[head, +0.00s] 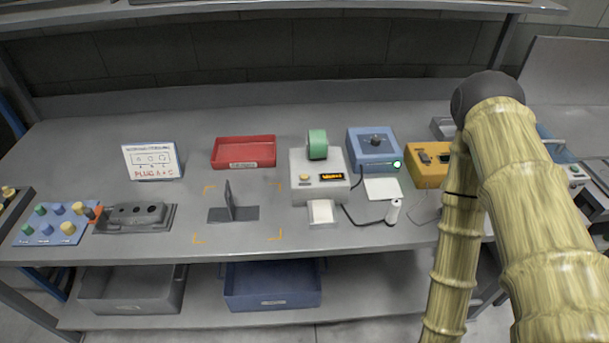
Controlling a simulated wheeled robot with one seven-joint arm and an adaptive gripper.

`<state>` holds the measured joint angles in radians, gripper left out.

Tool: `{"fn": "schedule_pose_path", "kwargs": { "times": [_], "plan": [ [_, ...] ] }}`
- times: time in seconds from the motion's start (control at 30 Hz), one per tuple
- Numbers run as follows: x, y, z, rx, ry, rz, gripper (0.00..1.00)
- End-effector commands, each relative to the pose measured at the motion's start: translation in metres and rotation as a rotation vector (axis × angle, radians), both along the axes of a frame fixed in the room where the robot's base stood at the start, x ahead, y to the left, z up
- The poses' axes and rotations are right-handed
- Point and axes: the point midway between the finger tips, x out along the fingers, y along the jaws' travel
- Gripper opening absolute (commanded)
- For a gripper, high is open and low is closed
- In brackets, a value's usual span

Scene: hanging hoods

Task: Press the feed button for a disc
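A light grey dispenser (318,190) stands near the middle of the bench. A green roll (317,144) sits on its top. A pale piece (321,211) shows at the dispenser's front; I cannot tell whether a disc lies there. My gripper is out of view; only my arm shows, at the right, bending down past the bottom edge.
Left of the dispenser are a dark upright plate (228,201) inside orange corner marks and a red tray (243,153).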

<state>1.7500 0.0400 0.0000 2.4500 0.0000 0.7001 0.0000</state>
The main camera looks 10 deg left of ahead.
Motion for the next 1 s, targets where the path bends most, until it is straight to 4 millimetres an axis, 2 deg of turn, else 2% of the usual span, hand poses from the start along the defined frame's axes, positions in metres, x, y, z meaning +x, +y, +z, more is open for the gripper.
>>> {"fn": "schedule_pose_path", "kwargs": {
  "times": [0.03, 0.2, 0.23, 1.0],
  "plan": [
    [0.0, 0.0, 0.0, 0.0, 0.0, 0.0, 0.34],
    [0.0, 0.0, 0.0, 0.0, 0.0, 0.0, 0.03],
    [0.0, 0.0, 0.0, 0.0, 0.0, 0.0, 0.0],
    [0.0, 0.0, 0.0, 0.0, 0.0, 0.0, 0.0]
  ]
}}
